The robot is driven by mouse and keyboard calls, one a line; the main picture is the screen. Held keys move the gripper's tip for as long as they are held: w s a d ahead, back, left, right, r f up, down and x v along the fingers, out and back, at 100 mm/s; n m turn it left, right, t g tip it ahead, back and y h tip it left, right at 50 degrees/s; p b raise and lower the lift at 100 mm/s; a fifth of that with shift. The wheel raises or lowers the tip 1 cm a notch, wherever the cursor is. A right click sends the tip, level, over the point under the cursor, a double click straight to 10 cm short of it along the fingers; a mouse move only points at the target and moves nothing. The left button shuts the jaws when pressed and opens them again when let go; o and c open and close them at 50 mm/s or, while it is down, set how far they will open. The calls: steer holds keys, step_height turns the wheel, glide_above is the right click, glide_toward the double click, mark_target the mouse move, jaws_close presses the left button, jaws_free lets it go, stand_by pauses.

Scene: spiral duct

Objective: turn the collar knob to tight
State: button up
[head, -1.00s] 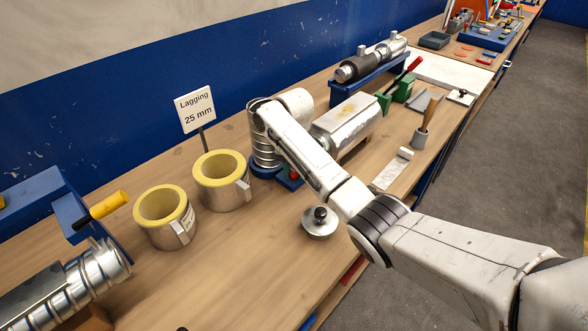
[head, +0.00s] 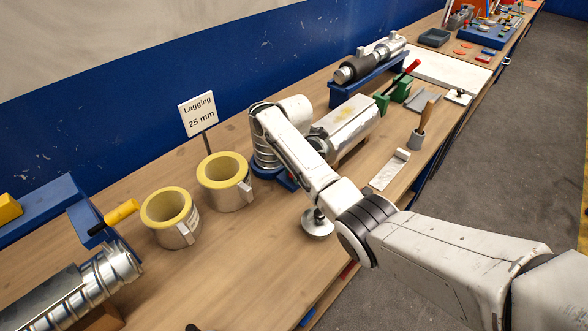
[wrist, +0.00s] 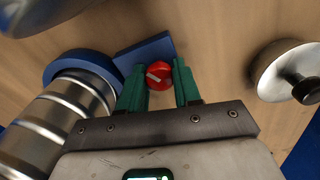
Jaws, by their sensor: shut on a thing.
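The collar knob (wrist: 158,76) is small, round and red with a pale bar mark, and sits by a blue plate (wrist: 150,48) in the wrist view. My gripper (wrist: 159,70) has green fingers on either side of the knob and is shut on it. A blue collar ring (wrist: 62,62) goes around the foot of a ribbed silver duct (wrist: 68,108), beside the plate. In the head view the duct (head: 264,150) stands upright on the table, and my arm hides the knob and fingertips. I cannot read any tight mark.
A silver lid with a black knob (wrist: 268,76) lies close on the right in the wrist view. In the head view, two yellow-lined cups (head: 245,190) and a "Lagging 25 mm" sign (head: 198,114) stand left of the duct. A silver box-like duct piece (head: 348,122) is behind it.

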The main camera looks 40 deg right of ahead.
steer(key=m, duration=0.4)
steer(key=shift+r+m, duration=0.1)
steer(key=shift+m, duration=0.2)
steer(key=m, duration=0.5)
steer(key=shift+w, duration=0.1)
steer(key=m, duration=1)
steer(key=shift+m, duration=0.3)
steer(key=m, duration=2)
steer(key=shift+b, duration=0.35)
steer(key=shift+m, duration=0.3)
